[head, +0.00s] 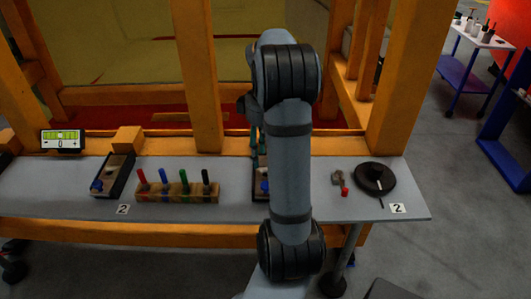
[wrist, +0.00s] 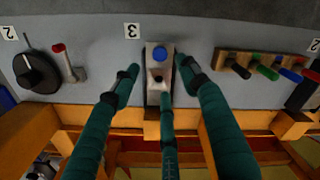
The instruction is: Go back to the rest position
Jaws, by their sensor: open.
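My gripper (wrist: 158,78) has several teal fingers spread apart and nothing between them. In the wrist view it hangs over a small block with a blue button (wrist: 159,54) beside the label 3. I cannot tell whether the fingers touch the block. In the head view my arm stands bent over the middle of the grey shelf (head: 235,212). It hides most of my gripper (head: 256,140) and most of that block.
A wooden rack (head: 178,195) of coloured handles and a blue-button box (head: 115,175) stand left. A red-tipped lever (head: 340,184) and a black dial (head: 375,179) stand right. Orange posts (head: 200,75) rise behind the shelf. A blue cart (head: 472,75) stands back right.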

